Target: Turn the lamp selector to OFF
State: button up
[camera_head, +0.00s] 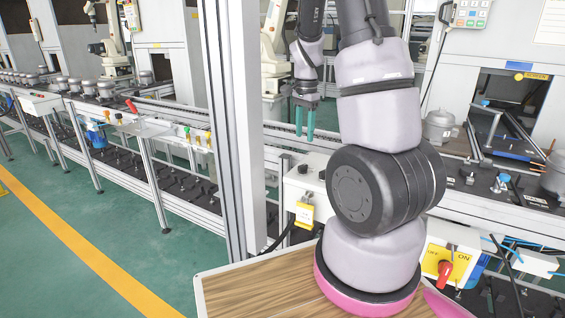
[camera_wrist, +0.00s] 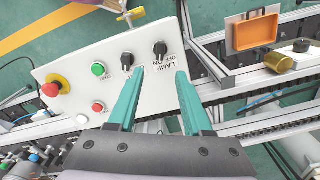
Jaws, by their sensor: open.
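The lamp selector (camera_wrist: 160,48) is a black knob on a white control panel (camera_wrist: 75,75), with the words LAMP, OFF and ON printed upside down beside it in the wrist view. I cannot tell surely which mark it points at. My gripper (camera_wrist: 160,72) is open and empty, with its teal fingers over the panel edge. The selector lies past the fingertips, between their lines, and is not gripped. In the head view my gripper (camera_head: 305,118) hangs pointing down above the panel (camera_head: 299,184), whose knobs are small there.
A second black knob (camera_wrist: 127,61), a green button (camera_wrist: 98,68), a red button (camera_wrist: 98,107) and a red emergency stop (camera_wrist: 53,88) share the panel. A white post (camera_head: 230,120) stands left of my arm.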

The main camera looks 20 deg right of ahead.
aim_at(303, 165)
notch_tip(303, 165, down, 11)
jog(key=shift+r, duration=0.1)
dwell(0.3)
grip_shut()
